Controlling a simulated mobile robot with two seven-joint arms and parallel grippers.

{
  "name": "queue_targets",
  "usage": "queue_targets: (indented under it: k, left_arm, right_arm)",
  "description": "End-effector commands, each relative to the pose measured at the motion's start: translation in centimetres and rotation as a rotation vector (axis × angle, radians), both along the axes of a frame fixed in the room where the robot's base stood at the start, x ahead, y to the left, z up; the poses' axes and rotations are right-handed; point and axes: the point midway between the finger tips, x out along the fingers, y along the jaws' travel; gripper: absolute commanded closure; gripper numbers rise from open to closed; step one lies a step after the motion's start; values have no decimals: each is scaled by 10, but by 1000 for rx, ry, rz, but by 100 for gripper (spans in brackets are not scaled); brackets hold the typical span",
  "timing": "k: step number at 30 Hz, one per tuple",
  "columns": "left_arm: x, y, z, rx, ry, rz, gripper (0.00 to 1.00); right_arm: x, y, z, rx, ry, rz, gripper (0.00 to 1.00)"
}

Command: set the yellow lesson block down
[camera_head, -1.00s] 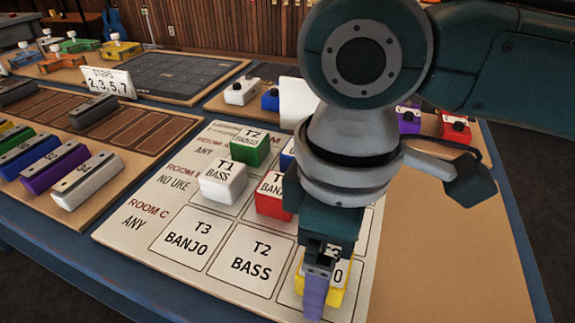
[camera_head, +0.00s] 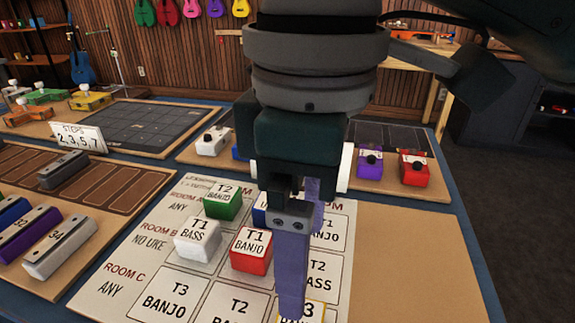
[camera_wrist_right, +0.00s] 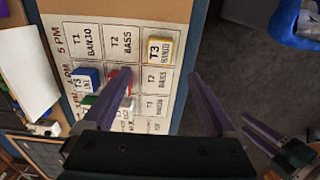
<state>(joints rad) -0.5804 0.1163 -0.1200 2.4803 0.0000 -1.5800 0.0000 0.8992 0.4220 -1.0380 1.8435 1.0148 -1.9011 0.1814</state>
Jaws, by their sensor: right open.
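The yellow lesson block (camera_wrist_right: 160,50), marked T3 BANJO, rests in a corner cell of the schedule board (camera_wrist_right: 98,14) in the right wrist view. My right gripper (camera_head: 300,255) is above that corner of the board, pointing down. In the right wrist view its purple fingers (camera_wrist_right: 160,86) are spread, with nothing held and the block beyond them. Purple fingers (camera_wrist_right: 264,133) at the right of that view may be my left gripper; their opening is unclear.
A green block (camera_head: 222,205), a white block (camera_head: 197,241), a red block (camera_head: 251,253) and a partly hidden blue block (camera_head: 259,214) stand on the board. Purple (camera_head: 369,167) and red (camera_head: 414,170) pedals stand behind. The brown tabletop (camera_head: 425,265) at right is clear.

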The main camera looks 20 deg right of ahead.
Motion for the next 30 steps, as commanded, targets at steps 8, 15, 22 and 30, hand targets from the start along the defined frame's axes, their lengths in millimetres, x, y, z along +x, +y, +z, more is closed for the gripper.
queue_targets:
  k: [8,15,22,30]
  left_arm:
    - [0,2,0,7,0,-5,50]
    - [0,2,0,8,0,-6,50]
    - [0,2,0,8,0,-5,50]
    - [0,1,0,2,0,-1,50]
  right_arm:
    - [-23,32,-22,158,-20,-19,9]
    - [-51,45,-48,394,-122,-289,9]
    - [-87,-31,-76,308,-230,-648,9]
    - [-121,-92,-86,148,-286,-799,9]
